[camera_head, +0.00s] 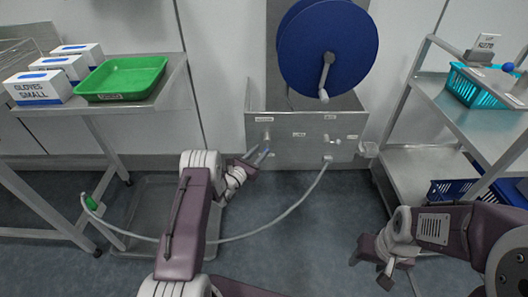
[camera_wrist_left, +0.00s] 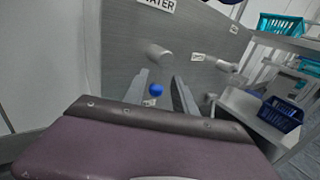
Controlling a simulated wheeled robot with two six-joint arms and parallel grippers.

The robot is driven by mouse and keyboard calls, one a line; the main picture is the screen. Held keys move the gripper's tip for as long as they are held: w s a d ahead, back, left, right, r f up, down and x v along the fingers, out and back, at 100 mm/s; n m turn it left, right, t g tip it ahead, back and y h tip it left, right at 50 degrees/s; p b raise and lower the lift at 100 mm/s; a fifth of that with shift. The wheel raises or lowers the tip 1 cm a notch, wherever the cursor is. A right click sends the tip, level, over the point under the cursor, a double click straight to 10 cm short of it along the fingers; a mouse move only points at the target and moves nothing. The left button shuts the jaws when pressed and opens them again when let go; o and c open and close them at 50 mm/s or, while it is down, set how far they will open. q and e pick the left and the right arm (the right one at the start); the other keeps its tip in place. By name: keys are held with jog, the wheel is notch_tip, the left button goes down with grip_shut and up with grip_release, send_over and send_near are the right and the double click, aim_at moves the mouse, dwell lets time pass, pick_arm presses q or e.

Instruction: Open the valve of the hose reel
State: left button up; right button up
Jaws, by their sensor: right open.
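The hose reel is a blue disc (camera_head: 328,50) with a crank, above a grey metal panel (camera_head: 290,150) with labelled fittings. My left gripper (camera_head: 260,153) is in front of the panel's lower left part. In the left wrist view its two fingers (camera_wrist_left: 163,92) stand apart, with a small blue ball (camera_wrist_left: 155,89) seen between them. I cannot tell whether they touch it. A grey cylindrical knob (camera_wrist_left: 158,55) sits on the panel just above, under a label ending in "ATER". Which fitting is the valve is not clear. My right gripper (camera_head: 372,262) is open and empty, low at the right.
A pale hose (camera_head: 290,212) runs from the panel across the floor to a green nozzle (camera_head: 91,202). A steel table (camera_head: 150,103) with a green tray (camera_head: 122,62) stands left. A shelf cart (camera_head: 470,125) stands right. The middle floor is otherwise clear.

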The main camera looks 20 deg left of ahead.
aim_at(267, 144)
pick_arm(q)
jog(key=shift+b+x, duration=0.35)
jog(key=shift+x, duration=1.2)
grip_shut()
